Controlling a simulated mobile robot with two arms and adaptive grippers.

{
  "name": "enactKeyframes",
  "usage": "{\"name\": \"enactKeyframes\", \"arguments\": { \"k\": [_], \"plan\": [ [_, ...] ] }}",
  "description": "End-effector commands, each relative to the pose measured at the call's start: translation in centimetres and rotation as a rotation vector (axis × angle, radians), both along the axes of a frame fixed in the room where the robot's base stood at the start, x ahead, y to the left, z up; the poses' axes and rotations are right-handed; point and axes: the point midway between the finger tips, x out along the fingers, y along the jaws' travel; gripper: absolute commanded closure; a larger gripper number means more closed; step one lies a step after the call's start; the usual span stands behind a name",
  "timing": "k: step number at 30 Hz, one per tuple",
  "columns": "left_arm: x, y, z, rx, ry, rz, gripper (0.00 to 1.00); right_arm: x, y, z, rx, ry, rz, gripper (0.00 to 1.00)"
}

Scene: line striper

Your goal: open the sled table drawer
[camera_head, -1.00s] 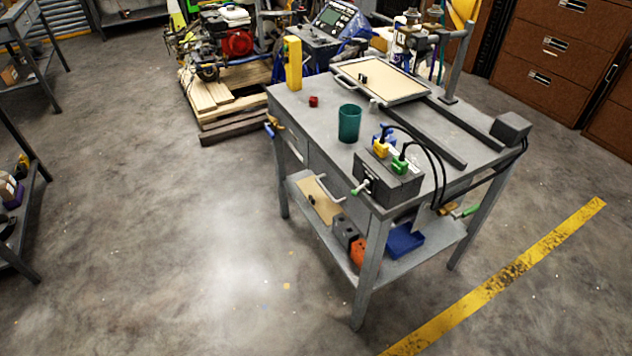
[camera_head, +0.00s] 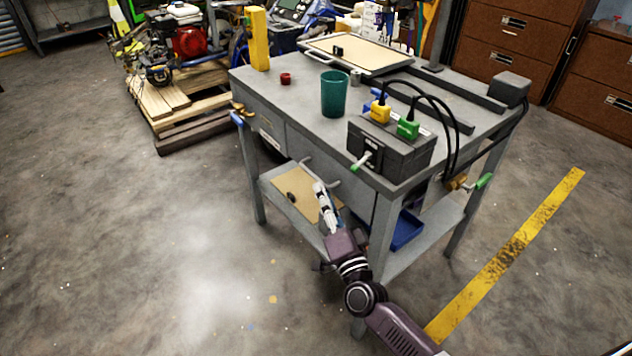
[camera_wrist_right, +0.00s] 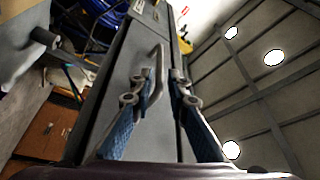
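The grey metal sled table (camera_head: 300,105) stands in the middle of the head view. Its drawer front (camera_head: 270,127) is a grey panel on the left-facing side and looks closed. In the right wrist view, a bent metal handle (camera_wrist_right: 158,72) shows on a long grey face, close to my fingertips. My right gripper (camera_wrist_right: 161,85) is open, its two fingers apart around the near part of the handle; contact cannot be told. In the head view my right gripper (camera_head: 321,190) is beside the table, partly covering the lower-shelf board. My left gripper is out of view.
A teal cup (camera_head: 334,94), red cap (camera_head: 286,79), yellow block (camera_head: 257,40) and dark box with plugs (camera_head: 390,145) stand on the tabletop. A clamp (camera_head: 240,112) sits at the left edge. A tan board (camera_head: 295,190) lies below.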

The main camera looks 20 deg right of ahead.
Motion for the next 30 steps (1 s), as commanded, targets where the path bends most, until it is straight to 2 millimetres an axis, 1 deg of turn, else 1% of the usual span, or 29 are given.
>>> {"name": "enactKeyframes", "arguments": {
  "k": [1, 6, 9, 12, 21, 25, 26, 30],
  "plan": [
    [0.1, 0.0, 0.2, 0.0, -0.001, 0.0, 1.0, 1.0, 0.0, 0.3, 0.001, -0.002, 0.0, 0.84],
    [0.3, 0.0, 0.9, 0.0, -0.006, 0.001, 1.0, 3.6, 0.1, 0.7, -0.001, 0.0, 0.0, 0.84],
    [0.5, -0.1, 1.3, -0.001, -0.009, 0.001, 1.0, 4.7, 0.2, 0.9, -0.002, 0.002, 0.001, 0.84],
    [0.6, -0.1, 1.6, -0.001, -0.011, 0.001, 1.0, 5.3, 0.2, 1.0, -0.002, 0.002, 0.002, 0.84],
    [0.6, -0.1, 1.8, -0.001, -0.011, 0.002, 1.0, 5.6, 0.2, 1.1, -0.003, 0.004, 0.0, 0.84],
    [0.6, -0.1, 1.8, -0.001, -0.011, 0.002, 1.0, 5.6, 0.2, 1.1, -0.003, 0.004, 0.0, 0.98],
    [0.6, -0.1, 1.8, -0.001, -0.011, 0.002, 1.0, 5.6, 0.2, 1.1, -0.003, 0.004, 0.0, 1.0],
    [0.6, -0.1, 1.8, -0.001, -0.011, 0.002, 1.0, 5.6, 0.2, 1.0, -0.003, 0.004, 0.0, 1.0]
  ]
}}
